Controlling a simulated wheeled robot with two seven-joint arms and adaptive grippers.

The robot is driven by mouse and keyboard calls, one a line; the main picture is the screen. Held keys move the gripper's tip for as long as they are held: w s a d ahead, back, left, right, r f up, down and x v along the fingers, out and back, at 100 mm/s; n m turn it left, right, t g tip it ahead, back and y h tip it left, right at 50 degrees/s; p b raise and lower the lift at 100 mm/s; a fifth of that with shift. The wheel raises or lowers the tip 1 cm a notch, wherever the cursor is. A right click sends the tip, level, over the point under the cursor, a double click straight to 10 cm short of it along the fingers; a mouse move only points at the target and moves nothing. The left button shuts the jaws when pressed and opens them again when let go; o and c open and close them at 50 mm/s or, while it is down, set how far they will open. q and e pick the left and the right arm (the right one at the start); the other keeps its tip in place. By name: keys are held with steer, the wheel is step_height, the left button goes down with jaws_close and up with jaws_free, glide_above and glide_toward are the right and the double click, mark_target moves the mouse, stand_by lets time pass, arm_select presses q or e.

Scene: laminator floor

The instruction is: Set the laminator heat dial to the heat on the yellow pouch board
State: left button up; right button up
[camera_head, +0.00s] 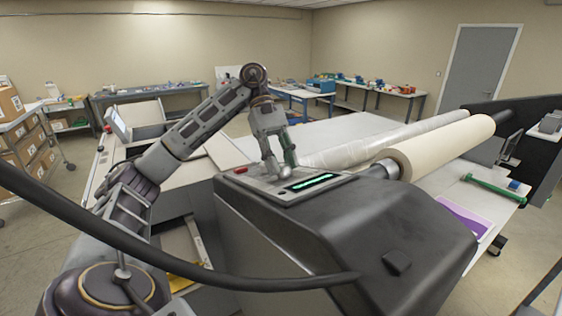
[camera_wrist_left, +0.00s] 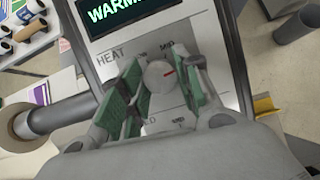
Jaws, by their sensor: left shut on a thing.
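Other scale labels are partly hidden by the fingers. A yellow board edge (camera_head: 182,282) shows low beside the machine; no writing on it is readable. My right gripper is out of view.
A lit display (camera_wrist_left: 130,12) reads "WARM", cut off by the frame edge. A red button (camera_head: 240,170) sits on the panel's left. A large cream roll (camera_head: 440,148) and a clear-wrapped roll (camera_head: 385,140) lie to the right. A black cable (camera_head: 150,255) crosses the foreground.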

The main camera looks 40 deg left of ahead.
arm_select(q)
steer(key=shift+m+g, duration=0.3)
steer(key=shift+m, duration=0.6)
steer(key=o, duration=1)
steer(key=shift+w, duration=0.1)
steer(key=shift+o, duration=0.2)
steer(key=v, duration=0.8)
stand_by(3.2)
steer(key=shift+v, duration=0.85)
steer(key=shift+w+a+r, duration=0.1)
steer(key=shift+w+r, duration=0.1)
steer(key=shift+r, duration=0.15)
steer(key=shift+a+r, duration=0.1)
steer(key=shift+w+a+r, duration=0.1)
steer(key=shift+a+r, duration=0.1)
steer(key=shift+r, duration=0.05)
steer(key=shift+a+r, duration=0.2)
steer(key=shift+a, duration=0.05)
